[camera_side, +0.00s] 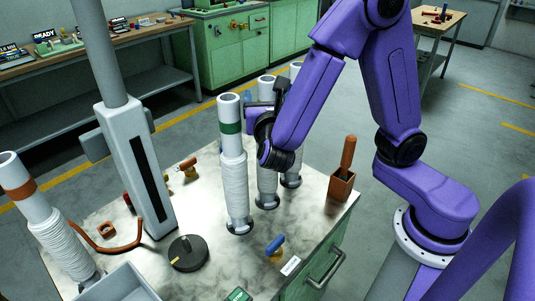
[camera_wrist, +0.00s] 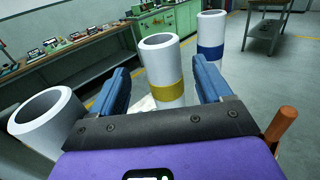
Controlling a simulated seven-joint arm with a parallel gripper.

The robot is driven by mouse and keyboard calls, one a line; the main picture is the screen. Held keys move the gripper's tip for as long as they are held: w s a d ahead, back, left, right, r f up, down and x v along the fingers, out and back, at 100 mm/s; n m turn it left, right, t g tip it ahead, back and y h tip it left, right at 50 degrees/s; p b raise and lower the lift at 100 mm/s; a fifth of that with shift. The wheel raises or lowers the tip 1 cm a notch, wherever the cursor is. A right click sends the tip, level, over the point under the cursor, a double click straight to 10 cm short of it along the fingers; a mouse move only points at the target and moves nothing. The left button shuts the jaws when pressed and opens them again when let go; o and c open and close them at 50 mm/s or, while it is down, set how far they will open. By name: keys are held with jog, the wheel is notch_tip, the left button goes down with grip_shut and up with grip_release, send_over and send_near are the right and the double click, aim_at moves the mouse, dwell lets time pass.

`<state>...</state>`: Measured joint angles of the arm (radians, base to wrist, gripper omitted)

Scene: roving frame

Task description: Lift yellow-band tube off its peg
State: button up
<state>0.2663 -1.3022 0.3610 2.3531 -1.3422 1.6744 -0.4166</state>
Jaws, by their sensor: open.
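The yellow-band tube (camera_wrist: 160,66) stands upright, white with a yellow ring, between my gripper's two blue fingers (camera_wrist: 160,80) in the wrist view. Gaps show on both sides, so the fingers are open around it or just short of it; I cannot tell which. In the side view a middle tube (camera_side: 267,180) with a ribbed white lower part stands behind the green-band tube (camera_side: 232,165). My gripper (camera_side: 268,108) is at its upper part and hides any band there. The tube's peg is hidden in both views.
The green-band tube stands close in front of my gripper. A blue-band tube (camera_wrist: 210,38) stands behind. An orange-band tube (camera_side: 48,225) leans at left. A grey column (camera_side: 138,165), a dark round weight (camera_side: 188,252) and a brown holder (camera_side: 342,185) share the marble top (camera_side: 215,275).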

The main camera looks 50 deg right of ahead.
jog(key=shift+x, duration=2.95)
jog(key=shift+s+d, duration=0.1)
jog(key=shift+s, duration=0.05)
grip_shut()
jog(key=shift+r, duration=0.1)
